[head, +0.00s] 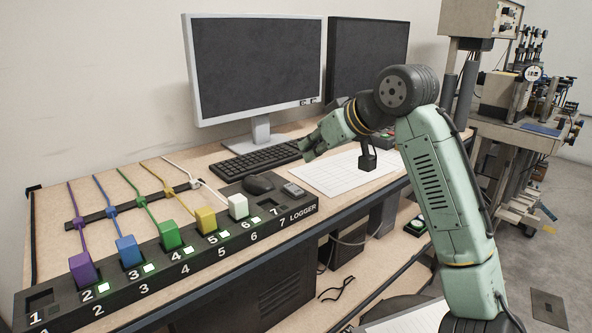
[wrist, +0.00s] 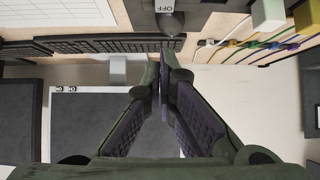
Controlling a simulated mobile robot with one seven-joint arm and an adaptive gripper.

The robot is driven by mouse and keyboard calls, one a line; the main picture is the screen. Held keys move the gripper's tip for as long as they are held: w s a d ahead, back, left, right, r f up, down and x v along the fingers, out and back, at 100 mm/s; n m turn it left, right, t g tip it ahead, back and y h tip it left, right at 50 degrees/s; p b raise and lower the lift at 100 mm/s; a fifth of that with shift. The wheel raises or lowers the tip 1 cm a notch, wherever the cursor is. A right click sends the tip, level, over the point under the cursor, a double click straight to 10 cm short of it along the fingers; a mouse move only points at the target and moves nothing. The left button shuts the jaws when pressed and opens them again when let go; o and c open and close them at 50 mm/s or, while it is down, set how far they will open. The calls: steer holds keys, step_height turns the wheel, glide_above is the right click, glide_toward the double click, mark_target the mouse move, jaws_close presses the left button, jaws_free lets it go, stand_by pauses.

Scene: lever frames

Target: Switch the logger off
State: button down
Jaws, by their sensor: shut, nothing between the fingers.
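The long black power strip (head: 170,270) lies along the table's front edge, numbered 1 to 7; its right end reads "7 LOGGER". Purple (head: 83,268), blue (head: 129,250), green (head: 170,235), yellow (head: 205,220) and white (head: 238,206) plugs stand in places 2 to 6, each beside a lit green light. Place 1 has no plug. A small grey piece (head: 293,189) is at the logger end, its lettering too small there. The wrist view shows a grey OFF label (wrist: 177,8) at the top. My gripper (head: 308,150) is shut and empty, above the table behind the strip, apart from it.
A dark mouse (head: 258,184) lies behind the strip's right end, and a keyboard (head: 258,160) lies farther back. Two monitors (head: 258,70) stand behind. Coloured cables run back from the plugs. White sheet (head: 335,175) lies to the right.

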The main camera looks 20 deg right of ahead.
steer(key=p, duration=0.1)
glide_above(296, 188)
step_height(296, 188, down, 3)
steer(key=shift+s+d+f, duration=0.1)
steer(key=shift+f, duration=0.05)
steer(key=shift+w+f+p, duration=0.2)
steer(key=shift+f+p, duration=0.35)
steer(key=shift+f, duration=1.55)
